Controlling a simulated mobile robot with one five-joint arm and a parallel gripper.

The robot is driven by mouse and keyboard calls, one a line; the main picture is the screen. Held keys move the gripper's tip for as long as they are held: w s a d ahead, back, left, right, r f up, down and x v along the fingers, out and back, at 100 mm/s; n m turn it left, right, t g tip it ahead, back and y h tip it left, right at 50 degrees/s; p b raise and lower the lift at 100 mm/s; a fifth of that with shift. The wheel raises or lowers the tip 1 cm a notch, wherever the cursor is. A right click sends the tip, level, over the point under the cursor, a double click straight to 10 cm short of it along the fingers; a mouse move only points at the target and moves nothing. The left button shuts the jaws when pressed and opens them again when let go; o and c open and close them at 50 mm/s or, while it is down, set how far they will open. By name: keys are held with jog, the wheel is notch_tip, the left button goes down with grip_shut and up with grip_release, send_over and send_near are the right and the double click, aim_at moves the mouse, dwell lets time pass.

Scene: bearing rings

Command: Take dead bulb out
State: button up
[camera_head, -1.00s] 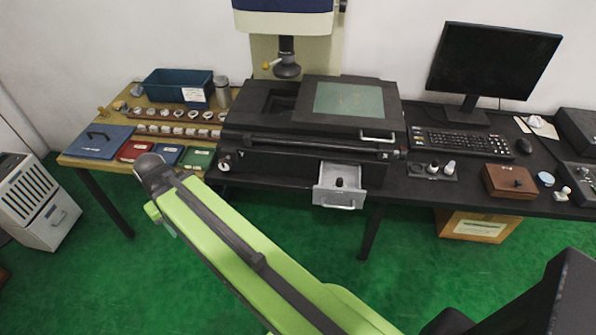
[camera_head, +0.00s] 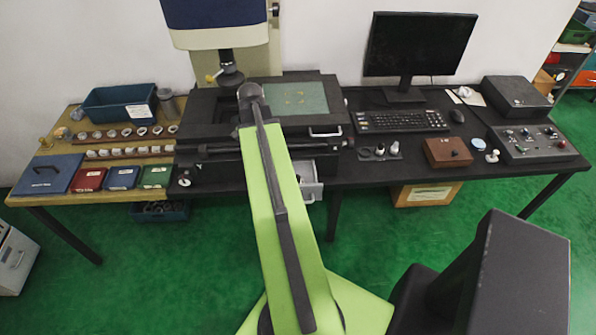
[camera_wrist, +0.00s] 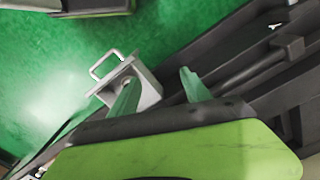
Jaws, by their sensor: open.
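The small grey drawer (camera_head: 311,183) stands pulled out of the black machine's front, with my arm covering its left part in the head view. In the wrist view the drawer (camera_wrist: 147,92) and its bar handle show beside my gripper (camera_wrist: 160,80). My gripper is open, with two green fingers apart and nothing clear between them. The left finger overlaps the drawer in the picture; I cannot tell if they touch. The dead bulb cannot be made out now, as the drawer's inside is mostly hidden. In the head view my gripper is hidden behind my arm.
A small holder with bulb-like pieces (camera_head: 380,152) lies on the black table, right of the drawer. A brown box (camera_head: 447,152), keyboard (camera_head: 403,121) and control box (camera_head: 535,143) stand further right. Ring racks and a blue bin (camera_head: 118,102) are at left. Green floor is free in front.

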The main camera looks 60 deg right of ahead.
jog(key=s+d+r+m+p, duration=0.15)
jog(key=s+d+m, duration=0.25)
jog(key=s+d, duration=0.55)
jog(key=f+b, duration=0.7)
jog(key=b, duration=0.1)
jog(key=f+b, duration=0.4)
jog(key=b, duration=0.1)
jog(key=shift+a+f, duration=0.35)
notch_tip(320, 180, down, 5)
jog(key=b, duration=0.5)
jog(key=shift+a+f, duration=0.1)
jog(key=shift+a, duration=0.05)
jog(key=shift+r, duration=0.2)
grip_shut()
